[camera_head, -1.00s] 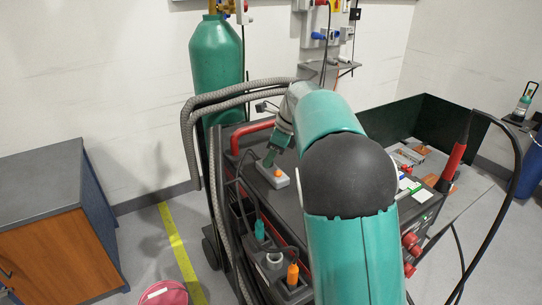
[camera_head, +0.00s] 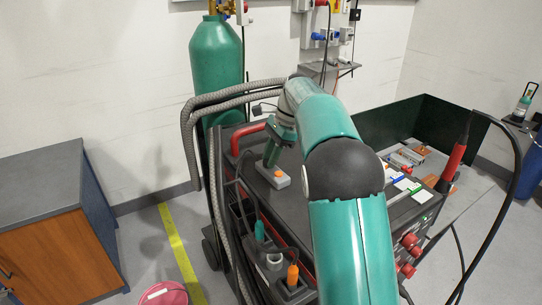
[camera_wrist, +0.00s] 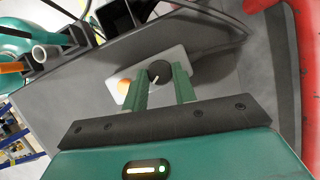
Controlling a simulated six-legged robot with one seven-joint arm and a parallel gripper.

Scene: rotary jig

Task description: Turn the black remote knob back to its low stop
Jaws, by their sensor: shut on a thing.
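The black remote knob (camera_wrist: 159,72) has a white pointer line and sits on a small light grey remote box (camera_wrist: 178,55), beside an orange button (camera_wrist: 124,87). In the wrist view my gripper (camera_wrist: 162,80) has its two green fingers on either side of the knob, shut on it. The pointer line points down toward the gripper's palm. In the head view my gripper (camera_head: 270,158) reaches down to the far end of the remote box (camera_head: 272,176) on the dark cart top; the knob is hidden there behind the fingers. The orange button (camera_head: 279,173) shows at the near end.
A red handle bar (camera_head: 250,133) rises at the cart's far left edge. Grey hoses (camera_head: 190,140) hang on the left. Holders with a green and an orange-handled tool (camera_head: 293,275) are at the front. A green gas cylinder (camera_head: 217,70) stands behind.

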